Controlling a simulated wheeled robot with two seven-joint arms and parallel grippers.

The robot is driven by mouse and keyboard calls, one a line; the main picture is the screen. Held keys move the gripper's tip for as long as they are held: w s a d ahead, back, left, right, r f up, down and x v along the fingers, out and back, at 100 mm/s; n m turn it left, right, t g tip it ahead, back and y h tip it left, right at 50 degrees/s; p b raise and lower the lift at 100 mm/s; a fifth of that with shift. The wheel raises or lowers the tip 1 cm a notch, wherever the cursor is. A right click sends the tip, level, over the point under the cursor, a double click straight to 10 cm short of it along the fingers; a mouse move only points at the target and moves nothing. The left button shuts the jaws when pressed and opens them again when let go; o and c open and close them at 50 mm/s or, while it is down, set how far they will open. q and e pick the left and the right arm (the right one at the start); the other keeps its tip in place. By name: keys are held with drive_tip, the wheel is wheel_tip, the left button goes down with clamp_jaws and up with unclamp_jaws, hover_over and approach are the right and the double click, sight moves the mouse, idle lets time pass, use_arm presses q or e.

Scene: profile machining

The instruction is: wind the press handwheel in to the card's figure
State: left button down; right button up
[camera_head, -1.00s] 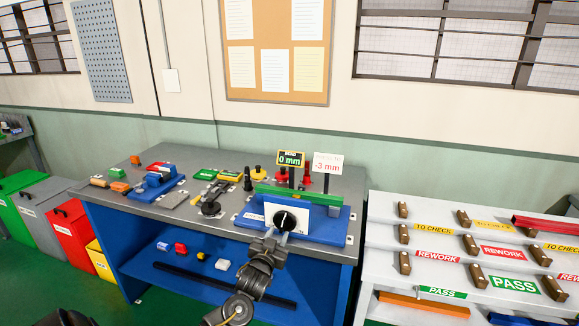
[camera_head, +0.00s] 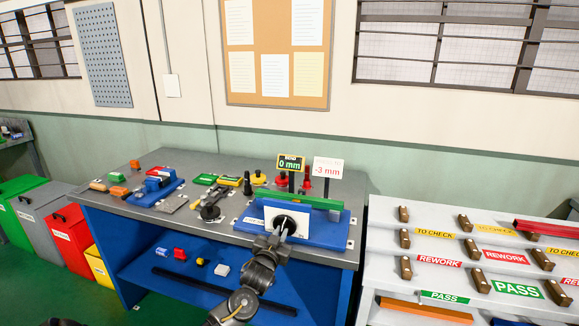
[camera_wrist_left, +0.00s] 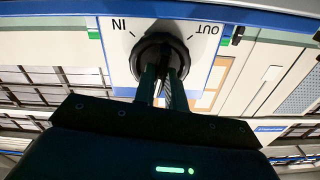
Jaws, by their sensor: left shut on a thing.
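The blue press (camera_head: 322,236) stands on the grey bench with a green profile (camera_head: 300,197) across its top. Its white front plate (camera_wrist_left: 120,68) carries a black handwheel (camera_head: 287,222). The display (camera_head: 290,163) reads 0 mm. The white card (camera_head: 328,168) beside it reads -3 mm. My right gripper is not in view.
The grey bench (camera_head: 215,228) also holds a blue fixture (camera_head: 157,190), a dark clamp tool (camera_head: 210,209) and small coloured parts. A white sloped rack (camera_head: 385,237) with labels and wooden stops stands to the right. Coloured bins (camera_head: 70,235) stand at the left.

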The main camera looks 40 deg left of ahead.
use_arm(q)
drive_tip(key=shift+r+m+p, duration=0.15)
drive_tip(key=shift+m+p, duration=0.45)
drive_tip(key=shift+m, duration=0.2)
drive_tip(key=shift+m+p, duration=0.45)
drive_tip(key=shift+m, duration=1.05)
drive_tip(key=c, duration=1.3)
unclamp_jaws()
